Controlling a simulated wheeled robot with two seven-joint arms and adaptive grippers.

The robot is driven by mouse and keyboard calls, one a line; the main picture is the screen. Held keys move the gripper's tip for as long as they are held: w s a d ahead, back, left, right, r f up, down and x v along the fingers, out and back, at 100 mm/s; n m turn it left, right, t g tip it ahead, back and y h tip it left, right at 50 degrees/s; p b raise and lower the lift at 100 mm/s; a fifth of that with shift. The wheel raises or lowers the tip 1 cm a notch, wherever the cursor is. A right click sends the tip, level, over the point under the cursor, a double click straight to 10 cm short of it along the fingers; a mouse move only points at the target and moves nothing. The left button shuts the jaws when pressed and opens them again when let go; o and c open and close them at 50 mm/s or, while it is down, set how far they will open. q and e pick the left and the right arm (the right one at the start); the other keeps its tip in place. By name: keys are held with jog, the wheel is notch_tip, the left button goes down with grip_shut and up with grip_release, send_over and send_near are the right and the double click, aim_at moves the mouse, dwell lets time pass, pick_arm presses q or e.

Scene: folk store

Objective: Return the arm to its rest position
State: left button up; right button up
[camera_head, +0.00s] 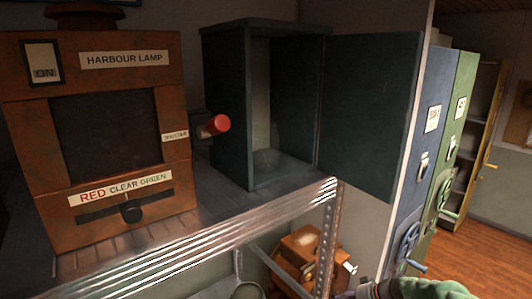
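Neither of my grippers shows clearly in the head view. A green and tan shape (415,289) is cut off by the bottom edge at the right; I cannot tell what it is. No arm reaches over the shelf. The rusty orange harbour lamp box (180,85) stands on the shelf at left, with a dark window, an ON switch plate (43,63) and a slider knob (131,212) near the middle of its slot. A red-ended knob (218,124) sticks out from its right side.
A dark cabinet (225,100) stands on the metal shelf (210,232), its door (370,100) swung open to the right. A faint pale shape (265,160) is inside. Below is an orange box (302,243). Blue (425,150) and green (458,140) cabinets with handwheels stand right; wooden floor is clear beyond.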

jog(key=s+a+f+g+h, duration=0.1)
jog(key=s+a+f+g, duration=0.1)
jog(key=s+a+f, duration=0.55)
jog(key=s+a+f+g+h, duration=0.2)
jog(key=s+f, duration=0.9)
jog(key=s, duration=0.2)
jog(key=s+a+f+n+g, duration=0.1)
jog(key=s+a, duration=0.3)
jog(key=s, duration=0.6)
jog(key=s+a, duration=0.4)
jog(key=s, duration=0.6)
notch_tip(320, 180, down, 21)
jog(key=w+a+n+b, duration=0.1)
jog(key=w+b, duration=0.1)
jog(key=b, duration=2)
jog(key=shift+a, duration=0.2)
